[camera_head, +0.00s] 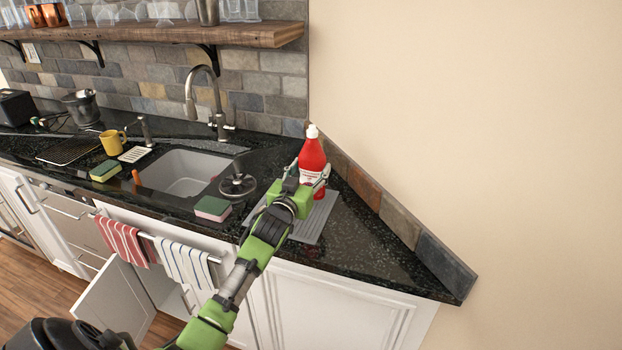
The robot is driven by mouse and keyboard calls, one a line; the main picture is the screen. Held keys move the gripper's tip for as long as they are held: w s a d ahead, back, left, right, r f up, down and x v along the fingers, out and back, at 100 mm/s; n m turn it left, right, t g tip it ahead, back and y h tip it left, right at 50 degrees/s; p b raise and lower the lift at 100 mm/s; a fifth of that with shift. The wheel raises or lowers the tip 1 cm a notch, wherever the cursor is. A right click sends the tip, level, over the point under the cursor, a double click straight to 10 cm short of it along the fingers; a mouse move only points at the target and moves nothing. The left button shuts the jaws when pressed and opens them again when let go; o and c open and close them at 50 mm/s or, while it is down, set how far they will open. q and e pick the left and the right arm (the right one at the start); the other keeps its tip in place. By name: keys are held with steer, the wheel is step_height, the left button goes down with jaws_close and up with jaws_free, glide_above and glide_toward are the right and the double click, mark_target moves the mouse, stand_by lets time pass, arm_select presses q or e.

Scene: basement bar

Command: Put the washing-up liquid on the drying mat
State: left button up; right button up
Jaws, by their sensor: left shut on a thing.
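The washing-up liquid (312,153) is a red bottle with a white cap and a white label. It stands upright at the right end of the counter. My left gripper (308,179) is shut on its lower part and hides some of it. The grey ribbed drying mat (316,220) lies on the counter under the gripper and bottle. I cannot tell whether the bottle's base touches the mat. My right gripper is not in view.
A sink (186,172) with a tap (208,95) is to the left. A pink-and-green sponge (212,208) and a dark round strainer (238,185) lie near the mat. A low tiled upstand (390,215) edges the counter's right side. A cabinet door (115,302) hangs open below.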

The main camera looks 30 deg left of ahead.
mark_target(310, 180)
arm_select(q)
steer(key=f, duration=0.2)
steer(key=f+p, duration=0.1)
steer(key=shift+w, duration=0.25)
steer(key=shift+s, duration=0.1)
steer(key=shift+f, duration=0.15)
